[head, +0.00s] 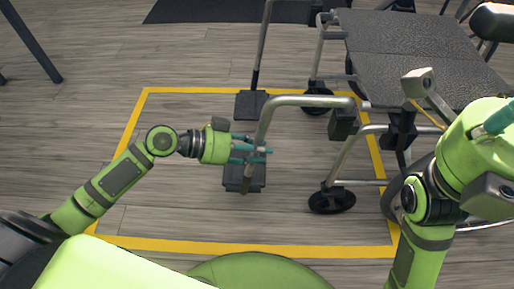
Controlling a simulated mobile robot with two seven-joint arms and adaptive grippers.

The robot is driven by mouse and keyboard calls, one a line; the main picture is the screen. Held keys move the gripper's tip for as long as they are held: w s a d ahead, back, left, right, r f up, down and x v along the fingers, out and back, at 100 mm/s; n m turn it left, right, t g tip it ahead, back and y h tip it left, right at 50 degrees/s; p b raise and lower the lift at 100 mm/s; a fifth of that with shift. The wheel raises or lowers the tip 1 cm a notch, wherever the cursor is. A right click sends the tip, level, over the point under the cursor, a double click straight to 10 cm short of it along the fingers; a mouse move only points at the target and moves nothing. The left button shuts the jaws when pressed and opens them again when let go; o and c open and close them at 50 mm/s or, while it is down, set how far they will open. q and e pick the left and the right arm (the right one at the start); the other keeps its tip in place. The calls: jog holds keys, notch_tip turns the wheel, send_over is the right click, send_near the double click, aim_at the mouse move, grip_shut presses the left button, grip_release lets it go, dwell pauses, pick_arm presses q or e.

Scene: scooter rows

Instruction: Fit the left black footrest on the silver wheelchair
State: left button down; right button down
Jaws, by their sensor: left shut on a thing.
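The silver wheelchair (400,62) stands at the right, with a black seat and a bare tubular frame. My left gripper (262,150) is shut on the silver tube of a footrest, whose black plate (243,180) hangs below the fingers. The footrest's bent tube (295,100) runs right, its end close to a black block (343,123) at the chair's front; I cannot tell whether they touch. Another footrest's black plate (252,104) shows farther back, on its own silver tube. My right gripper (496,118) is at the right edge, cut off, so its jaws cannot be judged.
A yellow taped outline (240,248) marks the wood-look floor around the footrest. A front caster (332,201) of the chair stands inside it. A dark mat (210,10) lies at the back, and dark legs (35,45) stand at the far left. Floor between is clear.

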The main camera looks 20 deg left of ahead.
dwell(0.4)
pick_arm(q)
jog(key=c, duration=0.8)
grip_release()
jog(key=shift+f, duration=0.2)
jog(key=v, duration=1.2)
